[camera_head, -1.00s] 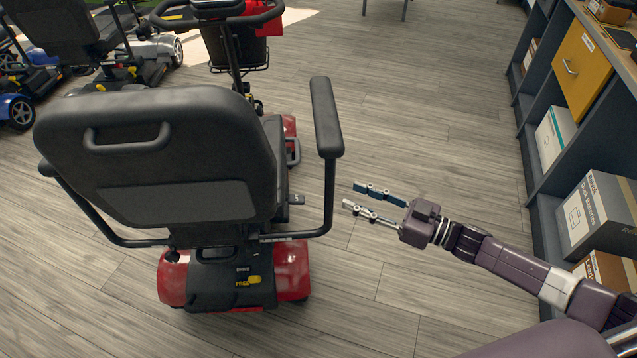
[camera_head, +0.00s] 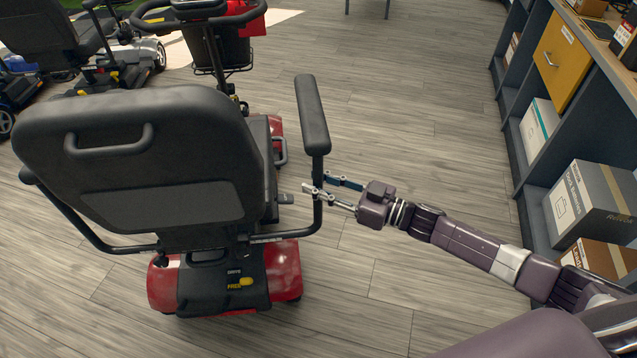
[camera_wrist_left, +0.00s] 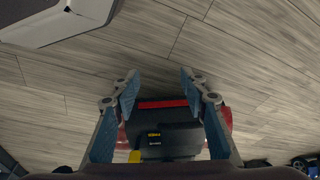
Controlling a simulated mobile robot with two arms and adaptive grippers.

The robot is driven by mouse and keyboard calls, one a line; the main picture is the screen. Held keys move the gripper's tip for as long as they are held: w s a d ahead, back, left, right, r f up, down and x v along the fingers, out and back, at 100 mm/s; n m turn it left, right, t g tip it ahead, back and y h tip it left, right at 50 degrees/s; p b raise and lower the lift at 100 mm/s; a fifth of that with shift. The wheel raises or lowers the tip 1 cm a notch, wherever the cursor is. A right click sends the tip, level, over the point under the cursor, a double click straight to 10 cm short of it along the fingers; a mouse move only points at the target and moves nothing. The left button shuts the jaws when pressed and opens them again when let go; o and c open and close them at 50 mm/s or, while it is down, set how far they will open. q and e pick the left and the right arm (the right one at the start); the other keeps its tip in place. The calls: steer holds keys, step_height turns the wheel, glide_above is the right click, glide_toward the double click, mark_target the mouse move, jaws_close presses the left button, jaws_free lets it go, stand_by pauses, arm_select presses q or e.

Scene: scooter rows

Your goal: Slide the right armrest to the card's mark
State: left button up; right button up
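The right armrest (camera_head: 312,112) is a black pad on a bent black post (camera_head: 318,215) at the right side of the red scooter's black seat (camera_head: 145,160). My right gripper (camera_head: 316,183) is at the upright post just below the pad. Its fingers are apart, one in front of the post and the other seemingly behind it; I cannot tell whether they touch it. My left gripper (camera_wrist_left: 158,80) is open in the left wrist view, with the scooter's red and black rear (camera_wrist_left: 165,130) beyond its fingers. I cannot make out the card or its mark.
A shelf unit (camera_head: 515,150) with boxes (camera_head: 590,203) and a yellow drawer (camera_head: 562,60) stands along the right. Other scooters (camera_head: 75,50) are at the upper left. The wooden floor (camera_head: 420,120) between the scooter and the shelf is clear.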

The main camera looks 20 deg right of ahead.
jaws_close()
steer(key=shift+a, duration=0.2)
arm_select(q)
steer(key=f, duration=0.2)
steer(key=s+f+p, duration=0.1)
steer(key=f, duration=0.1)
steer(key=shift+s+a, duration=0.1)
steer(key=shift+s, duration=0.05)
arm_select(e)
steer(key=a, duration=0.3)
steer(key=shift+w+a, duration=0.3)
steer(key=shift+w, duration=0.05)
